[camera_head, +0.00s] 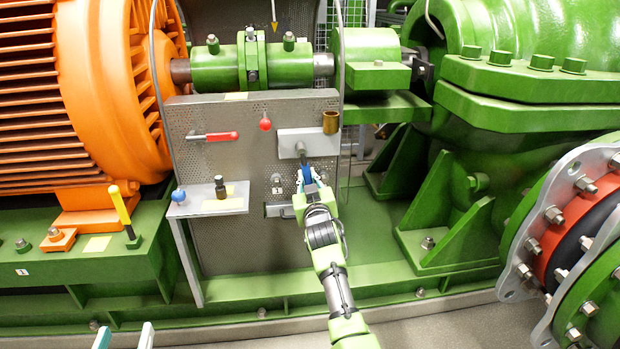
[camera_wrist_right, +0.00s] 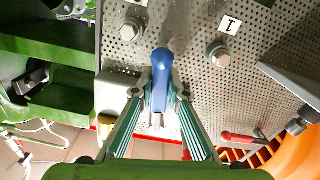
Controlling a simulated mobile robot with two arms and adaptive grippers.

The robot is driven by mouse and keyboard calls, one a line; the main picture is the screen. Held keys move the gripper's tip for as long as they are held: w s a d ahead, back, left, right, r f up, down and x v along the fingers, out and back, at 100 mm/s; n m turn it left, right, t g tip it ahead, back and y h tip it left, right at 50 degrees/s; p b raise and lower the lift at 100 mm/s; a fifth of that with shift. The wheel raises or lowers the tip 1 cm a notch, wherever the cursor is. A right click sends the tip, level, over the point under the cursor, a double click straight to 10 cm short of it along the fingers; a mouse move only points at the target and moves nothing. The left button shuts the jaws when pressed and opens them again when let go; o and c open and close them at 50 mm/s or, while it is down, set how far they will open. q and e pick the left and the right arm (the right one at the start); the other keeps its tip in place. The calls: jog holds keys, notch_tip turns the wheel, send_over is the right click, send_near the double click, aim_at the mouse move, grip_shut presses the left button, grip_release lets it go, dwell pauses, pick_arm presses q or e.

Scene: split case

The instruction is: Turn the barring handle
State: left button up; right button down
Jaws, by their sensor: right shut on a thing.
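A blue handle (camera_head: 307,174) hangs below a pale plate (camera_head: 318,140) on the perforated panel; I take it to be the barring handle. My right gripper (camera_head: 308,183) reaches up from below and is shut on this handle. In the right wrist view the blue handle (camera_wrist_right: 161,68) stands between the two fingers of my right gripper (camera_wrist_right: 160,95), with its rounded end showing beyond them. Part of the handle is hidden by the fingers. My left gripper (camera_head: 124,338) shows only its two fingertips at the bottom edge, apart, with nothing visible between them.
The perforated panel (camera_head: 225,240) also carries a red lever (camera_head: 221,136), a red knob (camera_head: 265,124) and a brass cup (camera_head: 331,122). A shelf (camera_head: 180,210) with a blue ball juts out left. An orange motor (camera_head: 110,80) and green pump casing (camera_head: 520,90) flank it.

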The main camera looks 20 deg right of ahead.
jog(key=shift+a+f, duration=0.1)
dwell(0.3)
jog(key=c, duration=2)
grip_release()
jog(key=shift+o, duration=0.2)
jog(key=shift+s, duration=0.1)
jog(key=v, duration=1.2)
